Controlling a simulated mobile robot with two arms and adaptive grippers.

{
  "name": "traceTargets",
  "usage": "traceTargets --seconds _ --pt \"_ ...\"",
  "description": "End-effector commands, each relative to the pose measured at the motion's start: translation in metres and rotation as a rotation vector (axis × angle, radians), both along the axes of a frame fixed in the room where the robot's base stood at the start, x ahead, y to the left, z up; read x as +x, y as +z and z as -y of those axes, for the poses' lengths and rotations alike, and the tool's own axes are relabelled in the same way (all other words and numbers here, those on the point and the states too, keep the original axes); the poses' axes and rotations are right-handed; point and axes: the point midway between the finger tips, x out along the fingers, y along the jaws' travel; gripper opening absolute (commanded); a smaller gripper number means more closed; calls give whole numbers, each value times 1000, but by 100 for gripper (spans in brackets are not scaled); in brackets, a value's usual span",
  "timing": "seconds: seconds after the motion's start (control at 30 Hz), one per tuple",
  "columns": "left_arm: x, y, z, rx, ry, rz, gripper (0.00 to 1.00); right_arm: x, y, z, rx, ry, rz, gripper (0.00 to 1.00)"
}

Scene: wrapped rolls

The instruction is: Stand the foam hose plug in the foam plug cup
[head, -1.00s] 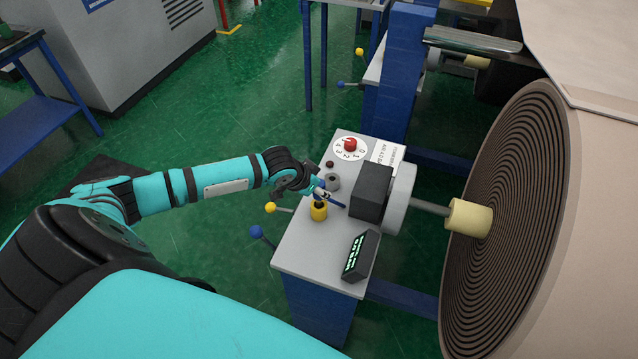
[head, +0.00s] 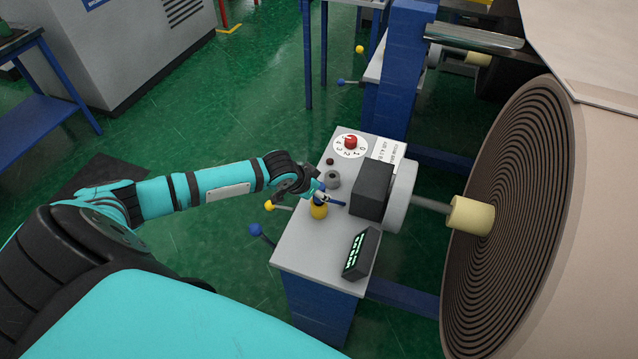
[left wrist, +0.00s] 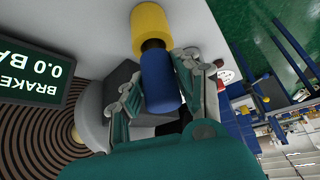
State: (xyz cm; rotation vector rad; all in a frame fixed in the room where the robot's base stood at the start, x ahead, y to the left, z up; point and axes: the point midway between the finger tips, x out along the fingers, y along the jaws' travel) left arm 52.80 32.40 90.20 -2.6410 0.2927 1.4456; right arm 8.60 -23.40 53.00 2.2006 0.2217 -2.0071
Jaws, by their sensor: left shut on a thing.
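The foam hose plug appears to be the blue cylinder (left wrist: 162,85) between my left gripper's fingers in the left wrist view. My left gripper (head: 319,196) is shut on it; it also shows in the wrist view (left wrist: 158,66). The yellow cylinder (head: 318,210) on the grey bench top appears to be the foam plug cup. In the wrist view the yellow cylinder (left wrist: 151,24) lies in line beyond the blue one, with a dark part between them. I cannot tell whether the plug is inside the cup or just above it. My right gripper is out of view.
A grey ring-shaped piece (head: 333,180), a red knob on a dial (head: 351,142) and a black box (head: 371,190) are close by on the bench (head: 299,245). A display (head: 360,255) stands at the near right. The large wrapped roll (head: 520,200) fills the right.

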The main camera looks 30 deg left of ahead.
Motion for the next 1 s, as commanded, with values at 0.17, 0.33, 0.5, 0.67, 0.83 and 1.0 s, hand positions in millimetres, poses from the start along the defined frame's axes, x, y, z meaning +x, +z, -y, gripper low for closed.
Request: traceTargets --seconds 0.17,0.33,0.5,0.67,0.83,1.0 --pt "0 -5 0 0 0 1 0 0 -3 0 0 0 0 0" --pt "0 -9 0 0 0 1 0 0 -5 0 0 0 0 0" --pt "0 -10 0 1 1 1 40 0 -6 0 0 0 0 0" --pt "0 -10 0 1 1 1 58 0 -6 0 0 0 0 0" --pt "0 -10 0 1 1 0 58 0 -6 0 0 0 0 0" --pt "-3 -6 -1 1 0 0 58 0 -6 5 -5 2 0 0"
